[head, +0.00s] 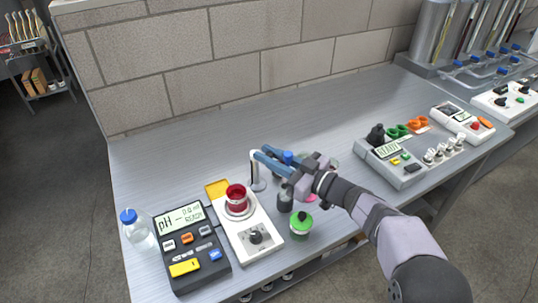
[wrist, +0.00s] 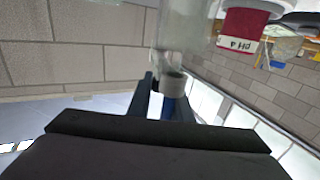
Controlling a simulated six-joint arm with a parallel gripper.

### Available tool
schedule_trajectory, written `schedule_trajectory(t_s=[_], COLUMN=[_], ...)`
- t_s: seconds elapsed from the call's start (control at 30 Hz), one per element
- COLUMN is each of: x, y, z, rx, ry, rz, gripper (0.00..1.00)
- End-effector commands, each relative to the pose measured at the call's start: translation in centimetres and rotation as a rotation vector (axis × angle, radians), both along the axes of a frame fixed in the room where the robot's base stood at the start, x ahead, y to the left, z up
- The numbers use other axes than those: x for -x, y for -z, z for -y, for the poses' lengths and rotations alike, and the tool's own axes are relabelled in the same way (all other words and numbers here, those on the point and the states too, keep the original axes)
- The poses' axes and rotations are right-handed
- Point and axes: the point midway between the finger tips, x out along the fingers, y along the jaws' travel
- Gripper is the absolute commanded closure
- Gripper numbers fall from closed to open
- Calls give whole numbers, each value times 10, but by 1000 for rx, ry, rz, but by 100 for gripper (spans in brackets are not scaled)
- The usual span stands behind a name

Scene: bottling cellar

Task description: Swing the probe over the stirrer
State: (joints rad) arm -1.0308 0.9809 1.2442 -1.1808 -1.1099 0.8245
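The stirrer (head: 258,236) is a white unit with a dark knob, beside the pH meter (head: 185,243). A red-filled beaker (head: 237,198) stands on it and also shows at the upper right of the wrist view (wrist: 245,35). A slim white upright piece (head: 256,176), apparently the probe or its holder, stands behind and right of the beaker. My gripper (head: 264,156) reaches left with its blue fingers at the top of this piece. In the wrist view, the fingertips (wrist: 165,88) flank a grey collar (wrist: 172,82). I cannot tell whether they touch it.
A green-capped jar (head: 301,225) and a dark jar (head: 285,198) stand below my gripper. A blue-capped bottle (head: 137,230) is left of the meter. A yellow tray (head: 216,188) lies behind. The back middle of the bench (head: 300,110) is clear before the block wall.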

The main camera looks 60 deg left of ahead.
Motion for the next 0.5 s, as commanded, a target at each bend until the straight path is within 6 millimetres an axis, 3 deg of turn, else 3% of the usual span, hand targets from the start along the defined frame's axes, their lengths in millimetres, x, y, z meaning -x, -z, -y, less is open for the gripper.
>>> schedule_trajectory(t_s=[0.5], x=[8], y=[-3], z=[0], rx=[-8], ry=[103], rz=[-2], gripper=[100])
